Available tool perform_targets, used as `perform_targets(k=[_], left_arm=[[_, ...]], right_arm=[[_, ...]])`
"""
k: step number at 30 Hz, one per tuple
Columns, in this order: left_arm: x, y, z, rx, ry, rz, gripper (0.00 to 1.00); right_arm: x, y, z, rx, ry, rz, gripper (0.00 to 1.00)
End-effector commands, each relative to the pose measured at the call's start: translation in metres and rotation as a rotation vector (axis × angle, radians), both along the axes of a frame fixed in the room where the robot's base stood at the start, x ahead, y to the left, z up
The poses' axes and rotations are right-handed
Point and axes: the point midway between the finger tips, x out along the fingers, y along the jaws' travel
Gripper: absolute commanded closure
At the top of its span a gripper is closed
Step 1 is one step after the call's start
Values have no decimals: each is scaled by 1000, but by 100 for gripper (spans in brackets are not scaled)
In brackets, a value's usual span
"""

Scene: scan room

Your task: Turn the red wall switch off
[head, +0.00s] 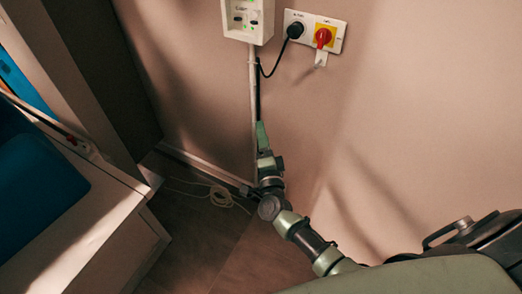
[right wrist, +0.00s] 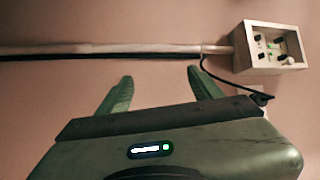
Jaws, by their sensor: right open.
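The red wall switch (head: 323,37) is a red rotary knob on a yellow square, on the right part of a white wall plate (head: 297,17). Its marked position is too small to read. My right gripper (head: 262,136) is below and left of the switch in the head view, apart from it and close to the wall. The right wrist view shows my right gripper (right wrist: 160,76) with its two fingers spread and nothing between them. The switch does not show in that view. My left gripper is in neither view.
A black plug (head: 295,30) sits left of the switch, its cable hanging down. A white control box (head: 248,18) is further left, with a vertical conduit (head: 252,85) below it. A white cabinet (head: 100,235) stands at left.

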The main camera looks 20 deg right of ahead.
Motion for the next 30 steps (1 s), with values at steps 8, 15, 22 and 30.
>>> perform_targets(k=[8,15,22,30], left_arm=[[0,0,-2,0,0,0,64],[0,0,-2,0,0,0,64],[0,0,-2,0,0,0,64],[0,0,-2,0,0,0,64]], right_arm=[[-9,9,-39,-105,96,48,35],[-11,12,-49,-132,119,60,35],[-11,12,-48,-131,118,61,35],[-12,12,-53,-141,129,65,35]])
